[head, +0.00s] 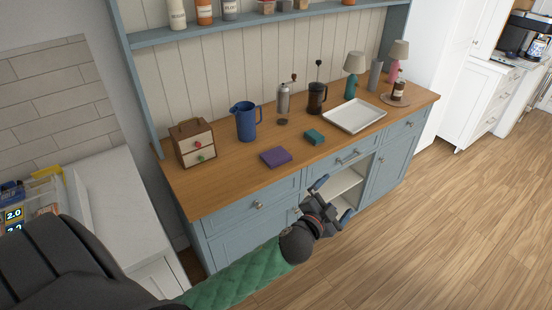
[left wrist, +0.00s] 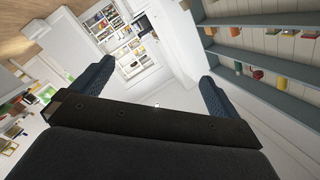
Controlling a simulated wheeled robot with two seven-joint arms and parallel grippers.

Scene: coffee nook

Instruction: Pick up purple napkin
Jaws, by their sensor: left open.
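The purple napkin (head: 276,157) lies folded flat on the wooden counter (head: 230,181), near its front edge, in the head view. My left gripper (head: 334,196) is in front of the cabinet, to the right of the napkin and apart from it. Its fingers are spread with nothing between them. The left wrist view shows the two open fingers of the left gripper (left wrist: 155,80) facing the room and shelves; the napkin is not in that view. My right gripper is not in view.
A teal folded cloth (head: 314,137) lies to the right of the napkin. A blue pitcher (head: 246,121) and a small drawer box (head: 194,143) stand to the left. A white tray (head: 355,115) sits further right. Cabinet drawers and knobs lie below the counter edge.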

